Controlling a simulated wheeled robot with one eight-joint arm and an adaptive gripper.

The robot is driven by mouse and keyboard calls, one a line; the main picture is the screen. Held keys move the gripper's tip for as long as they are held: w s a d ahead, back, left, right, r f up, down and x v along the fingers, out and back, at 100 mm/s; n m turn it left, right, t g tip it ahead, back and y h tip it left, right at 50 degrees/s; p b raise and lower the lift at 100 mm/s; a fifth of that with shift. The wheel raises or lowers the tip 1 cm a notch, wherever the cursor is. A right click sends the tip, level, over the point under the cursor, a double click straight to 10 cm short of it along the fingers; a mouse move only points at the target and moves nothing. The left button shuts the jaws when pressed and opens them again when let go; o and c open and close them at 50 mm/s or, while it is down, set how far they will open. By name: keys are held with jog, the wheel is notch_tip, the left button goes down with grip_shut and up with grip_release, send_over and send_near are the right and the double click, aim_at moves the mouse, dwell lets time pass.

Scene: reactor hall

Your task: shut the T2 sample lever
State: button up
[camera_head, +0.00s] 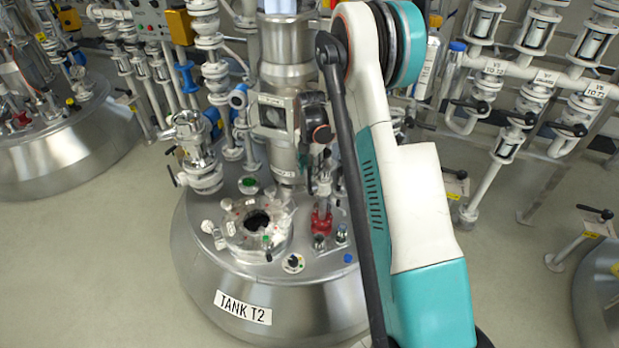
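Tank T2 (190,258) is a rounded steel vessel in the middle, with a "TANK T2" label (243,307) on its front. A red valve-like fitting (321,221) stands on its lid, right of the open round port (257,222). I cannot make out a lever marked as the sample lever, or whether it is open or shut. A dark part with an orange ring (319,134) hangs above the red fitting, beside the steel column; it looks like my wrist and gripper. Its fingers are too small and dark to read. My white and teal arm covers the tank's right side.
Small fittings, a green cap (248,185) and a black knob (293,263) crowd the lid. A steel column (288,68) rises behind it. Labelled pipes with black-handled valves (567,129) fill the right. Another tank (75,150) stands left. Floor is clear at front left.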

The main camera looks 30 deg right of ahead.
aim_at(309, 179)
jog(key=shift+f+b, duration=0.3)
jog(key=shift+f, duration=1.05)
jog(key=shift+c, duration=0.3)
grip_shut()
